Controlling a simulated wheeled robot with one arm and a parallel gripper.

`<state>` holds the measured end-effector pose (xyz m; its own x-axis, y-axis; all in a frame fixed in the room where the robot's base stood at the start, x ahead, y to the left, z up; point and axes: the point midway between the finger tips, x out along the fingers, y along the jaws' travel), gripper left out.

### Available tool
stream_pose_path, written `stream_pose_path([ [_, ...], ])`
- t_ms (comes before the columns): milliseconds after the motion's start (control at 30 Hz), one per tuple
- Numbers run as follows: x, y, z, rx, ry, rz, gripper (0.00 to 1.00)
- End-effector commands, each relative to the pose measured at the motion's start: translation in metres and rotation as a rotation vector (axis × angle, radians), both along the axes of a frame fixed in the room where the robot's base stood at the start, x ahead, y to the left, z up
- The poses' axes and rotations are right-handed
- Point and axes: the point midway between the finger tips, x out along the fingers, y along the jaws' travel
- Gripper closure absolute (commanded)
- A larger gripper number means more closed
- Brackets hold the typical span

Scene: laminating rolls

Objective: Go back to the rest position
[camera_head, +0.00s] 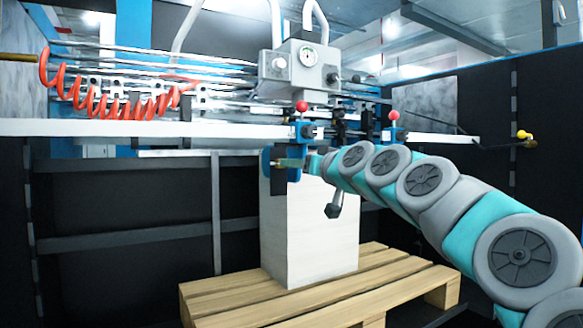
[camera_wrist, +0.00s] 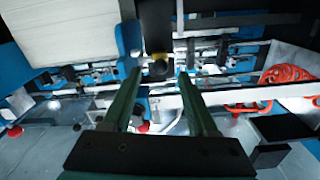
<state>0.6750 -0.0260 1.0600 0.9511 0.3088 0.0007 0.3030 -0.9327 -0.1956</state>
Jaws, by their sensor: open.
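My gripper (camera_head: 292,163) is at the end of my teal and grey arm, which reaches in from the right in the head view. It is beside a blue and black bracket on the machine's white bar (camera_head: 150,128), in front of the tall white stack (camera_head: 308,235). In the wrist view, the two dark green fingers of my gripper (camera_wrist: 160,73) are apart. A black round part with a yellow band (camera_wrist: 158,66) shows between or just beyond their tips. I cannot tell whether either finger touches it.
The white stack stands on a wooden pallet (camera_head: 225,302). A grey box with a gauge (camera_head: 302,68) is above the bar. A red coiled hose (camera_head: 100,100) hangs at left. Red knobs (camera_head: 301,106) stand on the bar. A dark wall (camera_head: 480,120) is behind my arm.

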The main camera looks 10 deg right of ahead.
Motion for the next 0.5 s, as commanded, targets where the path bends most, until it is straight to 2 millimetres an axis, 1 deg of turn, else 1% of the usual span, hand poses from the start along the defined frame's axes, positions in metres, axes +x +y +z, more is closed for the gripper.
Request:
stream_pose_path([
  [33, -0.0046, -0.0013, -0.0008, 0.0, 0.001, 0.0, 0.41],
  [133, -0.0094, -0.0025, -0.001, -0.001, 0.002, 0.0, 0.41],
  [433, -0.0102, -0.0023, -0.0012, -0.001, 0.003, 0.002, 0.41],
  [500, -0.0125, 0.0025, -0.0046, -0.006, 0.013, 0.01, 0.41],
])
